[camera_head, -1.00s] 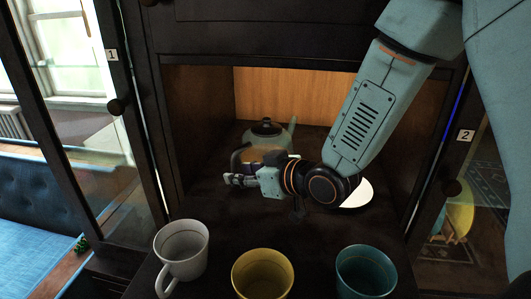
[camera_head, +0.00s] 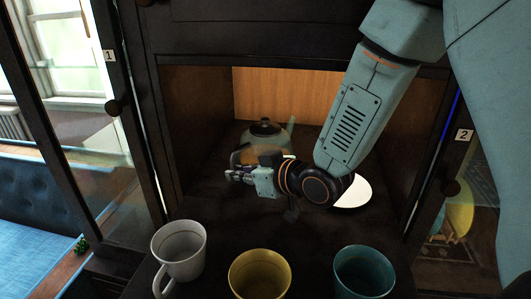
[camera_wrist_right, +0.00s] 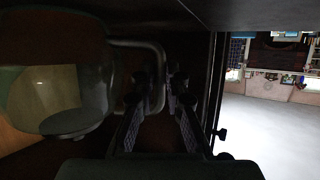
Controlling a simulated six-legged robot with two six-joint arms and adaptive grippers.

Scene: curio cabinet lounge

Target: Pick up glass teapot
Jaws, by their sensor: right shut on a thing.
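The glass teapot (camera_head: 266,132), with a dark lid and a pale spout, stands in the open cabinet compartment. My right gripper (camera_head: 237,174) is in front of it and hides part of its lower body. In the right wrist view, the teapot's rounded glass body (camera_wrist_right: 75,95) fills the left side, and its looped handle runs between the fingers of my right gripper (camera_wrist_right: 160,88). The right gripper is shut on the handle. The teapot looks upright; whether its base touches the shelf is hidden. My left gripper is not in view.
A white disc (camera_head: 355,194) lies on the shelf behind my right wrist. A white mug (camera_head: 180,255), a yellow cup (camera_head: 259,277) and a teal cup (camera_head: 363,275) stand along the front. Open glass doors flank the compartment, with dark side walls close by.

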